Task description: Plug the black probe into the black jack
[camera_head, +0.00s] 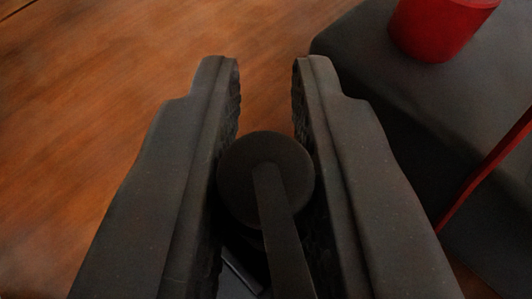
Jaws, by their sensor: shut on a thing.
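My gripper (266,75) reaches forward in the middle of the view, its two dark fingers shut on the black probe (240,175). The probe shows as a dark round end between the fingers, with a dark strip, perhaps its lead, running from it toward the bottom of the view. The probe's tip is hidden. The black jack is not in view.
A dark grey box-like body (365,50) stands at the right, with a red round part (432,25) on top of it. A red lead (485,170) crosses the right edge. The brown wooden surface (110,80) at the left is clear.

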